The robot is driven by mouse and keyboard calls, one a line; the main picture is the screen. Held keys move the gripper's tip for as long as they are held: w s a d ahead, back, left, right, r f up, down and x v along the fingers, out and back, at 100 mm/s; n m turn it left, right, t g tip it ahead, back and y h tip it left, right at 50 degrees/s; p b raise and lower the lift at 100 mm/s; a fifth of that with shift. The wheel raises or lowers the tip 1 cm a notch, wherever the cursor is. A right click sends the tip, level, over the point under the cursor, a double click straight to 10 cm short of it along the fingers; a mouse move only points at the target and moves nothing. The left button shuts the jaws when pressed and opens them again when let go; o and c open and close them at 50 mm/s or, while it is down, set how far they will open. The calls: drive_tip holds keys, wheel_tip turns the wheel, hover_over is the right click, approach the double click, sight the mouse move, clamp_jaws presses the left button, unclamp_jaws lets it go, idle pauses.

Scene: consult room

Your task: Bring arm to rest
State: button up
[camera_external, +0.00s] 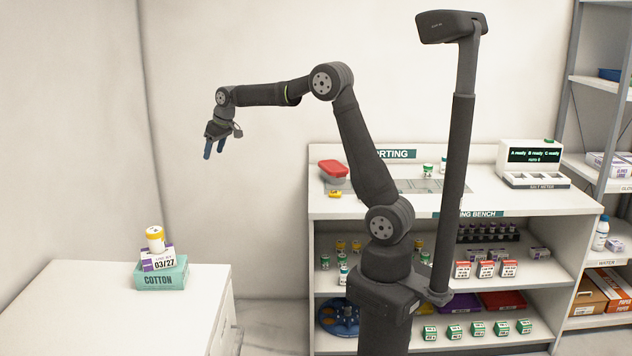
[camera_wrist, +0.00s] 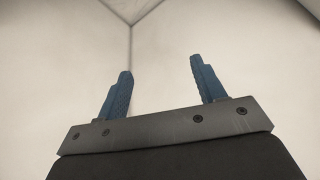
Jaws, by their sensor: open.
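My gripper (camera_external: 214,146) hangs at the end of my raised, bent arm, high in the air left of the shelf bench in the external view. Its two blue fingers point down and stand apart, with nothing between them. In the wrist view my gripper (camera_wrist: 160,90) also shows open and empty against bare pale walls and a room corner. My gripper is well above and right of the stack on the white cabinet, touching nothing.
A white cabinet (camera_external: 110,325) at lower left bears a teal cotton box (camera_external: 160,277), a 03/27 box (camera_external: 158,260) and a yellow-capped jar (camera_external: 155,240). The sorting bench (camera_external: 530,203) with stocked shelves and a salt meter (camera_external: 532,160) stands behind my base. Air around my gripper is clear.

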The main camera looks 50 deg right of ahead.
drive_tip(key=w+d+f+m+h, duration=0.1)
drive_tip(key=w+d+m, duration=0.1)
drive_tip(key=d, duration=1)
drive_tip(key=w+d+f+m, duration=0.1)
drive_tip(key=w+d+m, duration=0.1)
drive_tip(key=d, duration=0.9)
drive_tip(key=shift+w+d+m+h, duration=0.35)
drive_tip(key=shift+w+m+h, duration=0.05)
drive_tip(key=shift+w, duration=0.4)
